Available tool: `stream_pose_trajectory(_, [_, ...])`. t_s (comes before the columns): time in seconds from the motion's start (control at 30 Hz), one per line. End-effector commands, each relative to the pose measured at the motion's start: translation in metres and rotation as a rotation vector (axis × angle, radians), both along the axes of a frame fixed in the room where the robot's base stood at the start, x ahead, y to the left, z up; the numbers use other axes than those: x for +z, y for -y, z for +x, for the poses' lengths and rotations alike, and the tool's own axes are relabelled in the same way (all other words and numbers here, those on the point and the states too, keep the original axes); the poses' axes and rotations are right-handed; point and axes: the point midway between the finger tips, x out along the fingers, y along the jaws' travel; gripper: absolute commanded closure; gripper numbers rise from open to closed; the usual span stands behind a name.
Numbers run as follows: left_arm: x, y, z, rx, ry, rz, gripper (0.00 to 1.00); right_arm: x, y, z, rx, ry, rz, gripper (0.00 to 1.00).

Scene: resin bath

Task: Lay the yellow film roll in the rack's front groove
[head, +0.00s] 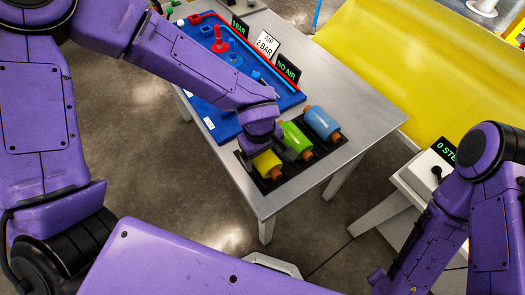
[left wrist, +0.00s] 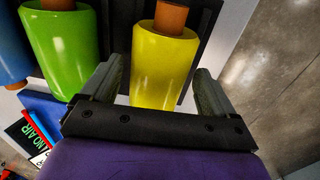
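The yellow film roll (head: 267,163) lies at the near left end of the black rack (head: 328,149), with its brown core end showing. It also shows in the left wrist view (left wrist: 163,65). I cannot tell whether it is fully down in the groove. My left gripper (head: 283,150) is over it, partly hiding it. In the left wrist view its two grey fingers (left wrist: 157,90) stand apart on either side of the roll, with a visible gap at the left finger. The right arm is at the right of the head view; its gripper is not in view.
A green roll (head: 296,139) and a blue roll (head: 322,122) lie beside the yellow one in the rack. A blue board (head: 222,128) with red and blue parts and small signs (head: 267,45) is behind my left arm. The grey table (head: 345,80) is bare beyond the rack.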

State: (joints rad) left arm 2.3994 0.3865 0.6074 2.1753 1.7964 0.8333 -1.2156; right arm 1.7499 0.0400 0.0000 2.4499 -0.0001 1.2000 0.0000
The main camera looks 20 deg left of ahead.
Motion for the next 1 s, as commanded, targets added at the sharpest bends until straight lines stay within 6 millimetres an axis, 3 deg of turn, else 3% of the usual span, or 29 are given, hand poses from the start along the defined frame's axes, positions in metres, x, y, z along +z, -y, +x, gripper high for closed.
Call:
stream_pose_trajectory(0.37, [0.008,0.000,0.000,-0.001,0.003,0.000,0.08,0.001,0.000,0.000,0.000,0.000,0.000,0.42])
stream_pose_trajectory(0.73, [0.099,-0.003,-0.004,0.002,0.003,-0.004,0.08,0.011,0.000,0.000,0.000,0.000,0.000,0.42])
stream_pose_trajectory(0.9, [0.125,-0.005,-0.006,0.000,0.000,-0.001,0.08,0.012,0.000,0.000,0.000,0.000,0.000,0.42])
stream_pose_trajectory(1.0, [0.130,-0.005,-0.007,0.001,-0.001,-0.001,0.08,0.013,0.000,0.000,0.000,0.000,0.000,0.42])
